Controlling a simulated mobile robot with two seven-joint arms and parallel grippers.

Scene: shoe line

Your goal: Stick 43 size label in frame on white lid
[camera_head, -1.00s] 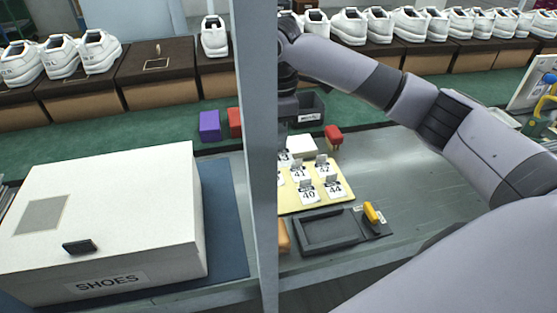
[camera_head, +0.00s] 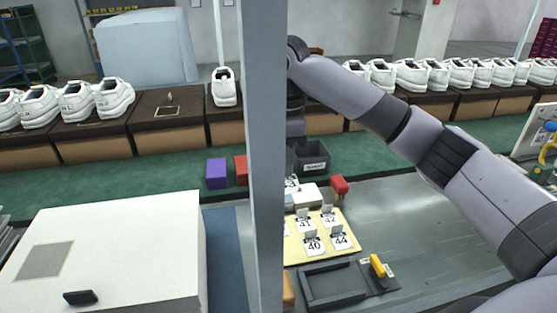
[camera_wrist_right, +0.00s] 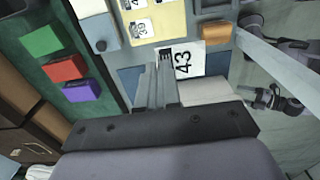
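The white lid (camera_head: 125,245) sits on a box at the lower left in the head view. A grey rectangular frame (camera_head: 46,260) is marked on its left part, with no label inside it. In the right wrist view my right gripper (camera_wrist_right: 160,72) has its fingers close together, with the 43 label (camera_wrist_right: 183,62) at their tips, number face visible. The label appears held above the work surface, apart from the frame. In the head view the right gripper is hidden behind the grey post.
The grey post (camera_head: 263,150) stands between the box and the label board. The yellow board (camera_head: 322,245) carries several other size labels. White shoes line the back.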

